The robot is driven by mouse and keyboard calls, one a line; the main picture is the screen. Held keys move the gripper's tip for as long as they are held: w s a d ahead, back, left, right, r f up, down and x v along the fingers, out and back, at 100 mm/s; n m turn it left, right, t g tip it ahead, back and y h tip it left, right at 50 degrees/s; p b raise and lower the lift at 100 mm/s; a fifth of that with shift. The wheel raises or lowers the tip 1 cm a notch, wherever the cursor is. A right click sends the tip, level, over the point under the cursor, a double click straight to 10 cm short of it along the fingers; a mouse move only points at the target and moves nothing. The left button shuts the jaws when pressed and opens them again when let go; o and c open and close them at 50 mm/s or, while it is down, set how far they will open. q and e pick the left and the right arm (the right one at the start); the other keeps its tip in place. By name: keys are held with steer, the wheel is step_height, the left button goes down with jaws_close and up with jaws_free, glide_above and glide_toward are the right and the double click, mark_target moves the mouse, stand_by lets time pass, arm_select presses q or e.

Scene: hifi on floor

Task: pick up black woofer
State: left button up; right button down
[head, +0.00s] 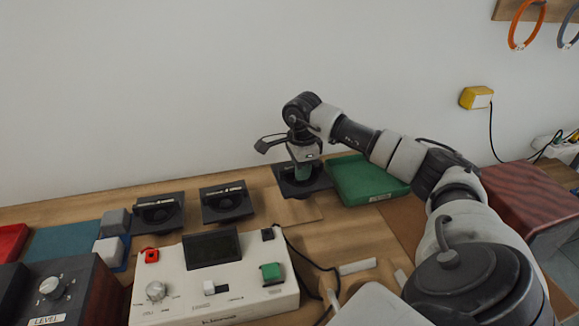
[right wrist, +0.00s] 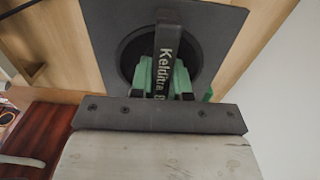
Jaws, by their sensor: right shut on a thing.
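The black woofer (head: 318,184) is a square black plate with a round cone and a raised black bar across it. It is at the back of the wooden bench, beside the green tray. My right gripper (head: 303,172) points down over it. In the right wrist view, the green fingers (right wrist: 161,78) are shut on the lettered bar of the woofer (right wrist: 110,28), one on each side. The arm hides part of the woofer in the head view. I cannot tell whether its plate touches the bench. My left gripper is not in view.
Two similar black square units (head: 226,203) (head: 158,213) stand to the left. A green tray (head: 368,182) is close on the right. A cream control box (head: 213,280) with knobs and buttons is in front, with a black cable (head: 308,262). The wall is behind.

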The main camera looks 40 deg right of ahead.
mark_target(331, 183)
steer(key=s+r, duration=0.1)
steer(key=s, duration=0.1)
steer(key=s+d+r, duration=0.1)
steer(key=s, duration=0.1)
steer(key=s+d+r, duration=0.1)
steer(key=r, duration=0.1)
steer(key=shift+s+d, duration=0.2)
steer(key=shift+s, duration=0.2)
steer(key=shift+s+d+r, duration=0.25)
steer(key=shift+s+r, duration=0.25)
steer(key=shift+s, duration=0.25)
